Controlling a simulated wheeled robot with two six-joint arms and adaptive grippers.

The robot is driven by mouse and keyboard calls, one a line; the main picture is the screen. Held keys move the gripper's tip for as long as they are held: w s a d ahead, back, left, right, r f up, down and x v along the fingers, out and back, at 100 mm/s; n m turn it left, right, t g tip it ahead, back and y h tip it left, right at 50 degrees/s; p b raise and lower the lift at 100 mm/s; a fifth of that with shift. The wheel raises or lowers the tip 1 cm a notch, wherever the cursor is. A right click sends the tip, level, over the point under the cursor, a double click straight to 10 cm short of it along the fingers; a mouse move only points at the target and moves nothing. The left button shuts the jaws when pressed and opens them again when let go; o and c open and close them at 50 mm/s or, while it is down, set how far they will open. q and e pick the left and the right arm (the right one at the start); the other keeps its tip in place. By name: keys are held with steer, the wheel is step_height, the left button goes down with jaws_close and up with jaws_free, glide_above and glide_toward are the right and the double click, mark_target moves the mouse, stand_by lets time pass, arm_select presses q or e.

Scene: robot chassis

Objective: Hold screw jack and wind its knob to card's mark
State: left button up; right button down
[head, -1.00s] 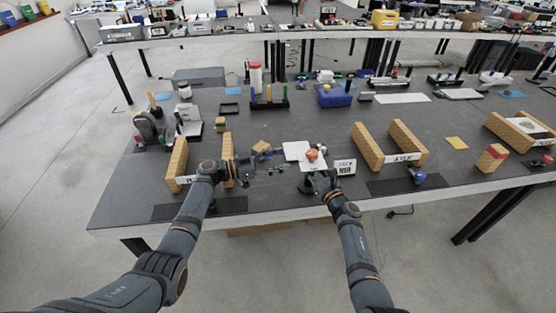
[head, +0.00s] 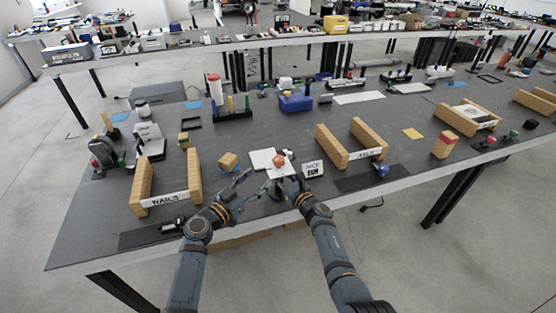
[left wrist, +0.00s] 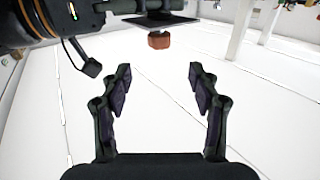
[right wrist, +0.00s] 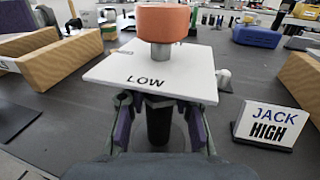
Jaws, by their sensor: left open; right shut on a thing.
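The screw jack has a white plate marked LOW (right wrist: 150,72) with an orange knob (right wrist: 163,22) on top and a dark column (right wrist: 158,122) below. The knob also shows in the head view (head: 279,160). My right gripper (right wrist: 160,112) is shut on the jack's column under the plate, holding it upright. The card (right wrist: 268,123) stands right of the jack and reads JACK HIGH; it also shows in the head view (head: 312,169). My left gripper (head: 246,186) is open and empty, left of the jack. In the left wrist view the knob (left wrist: 159,40) lies beyond the open fingertips (left wrist: 160,85), apart from them.
A wooden-sided bay labelled NAILS (head: 170,199) stands left, and another labelled bay (head: 364,154) right. A small wooden block (head: 228,160) lies behind my left gripper. A blue bin (head: 295,102) and a peg rack (head: 232,113) stand farther back. The table's front edge is close.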

mark_target(275, 163)
arm_select(q)
steer(key=x, duration=1.2)
steer(key=c, duration=1.2)
